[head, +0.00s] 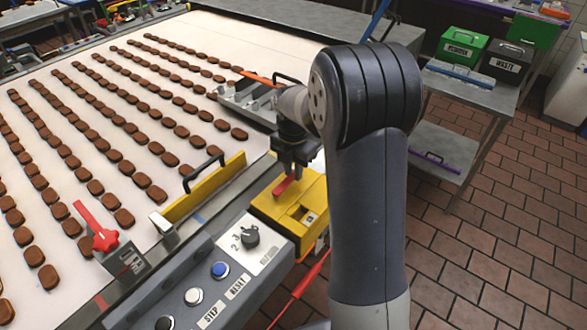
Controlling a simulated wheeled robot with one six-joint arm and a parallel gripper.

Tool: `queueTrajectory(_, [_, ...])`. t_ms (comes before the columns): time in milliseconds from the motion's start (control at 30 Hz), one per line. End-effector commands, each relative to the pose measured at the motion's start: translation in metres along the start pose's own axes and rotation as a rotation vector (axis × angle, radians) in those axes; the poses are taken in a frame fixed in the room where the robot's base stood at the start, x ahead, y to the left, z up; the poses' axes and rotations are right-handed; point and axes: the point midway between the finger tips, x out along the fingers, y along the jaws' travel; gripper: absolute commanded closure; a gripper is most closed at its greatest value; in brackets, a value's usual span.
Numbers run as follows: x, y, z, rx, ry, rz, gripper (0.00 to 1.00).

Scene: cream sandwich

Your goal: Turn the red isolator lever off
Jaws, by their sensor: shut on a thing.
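A control panel with a black rotary knob (250,236) and a blue button (220,270) adjoins the box. Brown biscuits lie in rows on the white belt (225,45).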

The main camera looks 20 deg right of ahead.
Motion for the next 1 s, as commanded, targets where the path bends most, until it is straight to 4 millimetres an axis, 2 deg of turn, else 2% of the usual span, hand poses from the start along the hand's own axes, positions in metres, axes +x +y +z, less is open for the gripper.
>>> queueTrajectory(33, [-0.001, 0.001, 0.0, -0.003, -0.003, 0.003, 0.79])
queueTrajectory(300, [-0.001, 0.001, 0.0, -0.001, -0.002, 0.002, 0.58])
queueTrajectory(567, [-0.002, 0.001, 0.0, -0.001, -0.001, 0.002, 0.58])
queueTrajectory(767, [-0.028, 0.001, 0.001, -0.001, -0.005, 0.006, 0.58])
queueTrajectory(1000, [-0.077, 0.001, 0.001, -0.001, -0.005, 0.006, 0.58])
